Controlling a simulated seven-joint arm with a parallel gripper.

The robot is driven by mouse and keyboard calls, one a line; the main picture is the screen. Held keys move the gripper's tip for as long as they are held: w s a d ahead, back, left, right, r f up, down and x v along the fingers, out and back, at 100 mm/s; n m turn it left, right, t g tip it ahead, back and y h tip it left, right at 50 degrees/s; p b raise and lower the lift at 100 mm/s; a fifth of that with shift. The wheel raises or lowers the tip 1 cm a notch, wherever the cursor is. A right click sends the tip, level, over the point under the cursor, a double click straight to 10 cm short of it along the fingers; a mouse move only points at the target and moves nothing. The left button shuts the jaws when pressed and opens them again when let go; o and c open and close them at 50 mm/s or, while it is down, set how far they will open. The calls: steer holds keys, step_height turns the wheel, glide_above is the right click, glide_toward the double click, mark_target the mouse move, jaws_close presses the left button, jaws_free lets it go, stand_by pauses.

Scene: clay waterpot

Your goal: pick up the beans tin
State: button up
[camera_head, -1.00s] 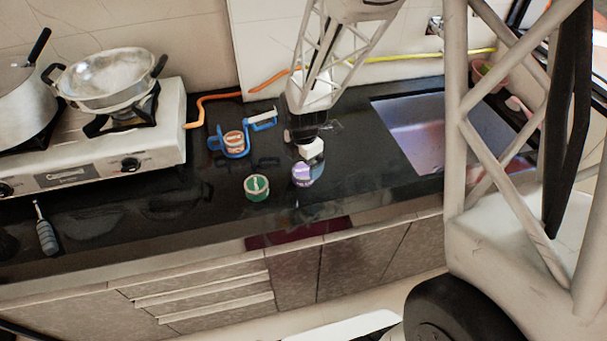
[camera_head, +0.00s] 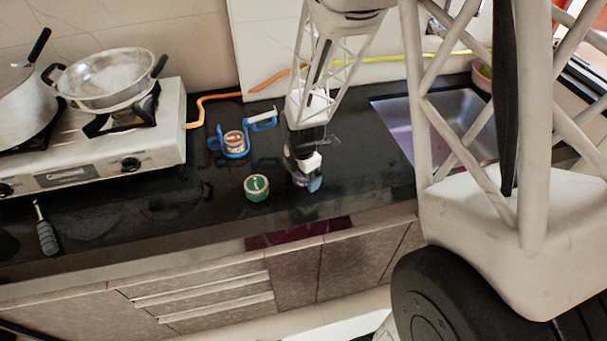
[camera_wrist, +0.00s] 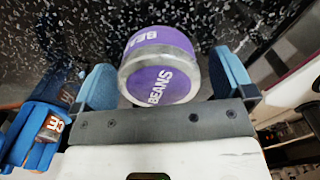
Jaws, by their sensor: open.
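The purple beans tin (camera_wrist: 160,72), with a pale rim and the word BEANS, sits between my gripper's two blue fingers in the wrist view. My gripper (camera_head: 307,180) is open, with a finger on each side of the tin. A gap shows at the right finger; I cannot tell if the left finger touches the tin. In the head view the gripper hides most of the tin.
A green-lidded tin (camera_head: 257,187) stands to the left of the gripper on the black counter (camera_head: 190,235). Behind it is a blue holder (camera_head: 214,143) with a brown-labelled tin (camera_head: 234,139). A stove (camera_head: 80,165) is far left; a sink (camera_head: 395,125) is right.

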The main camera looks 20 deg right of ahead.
steer(key=shift+c, duration=0.3)
steer(key=c, duration=1)
steer(key=shift+r, duration=0.15)
steer(key=shift+c, duration=0.2)
steer(key=shift+r, duration=0.7)
step_height(320, 180, up, 2)
steer(key=shift+r, duration=0.1)
steer(key=s+r, duration=0.1)
steer(key=s, duration=1.5)
steer(key=shift+d, duration=0.4)
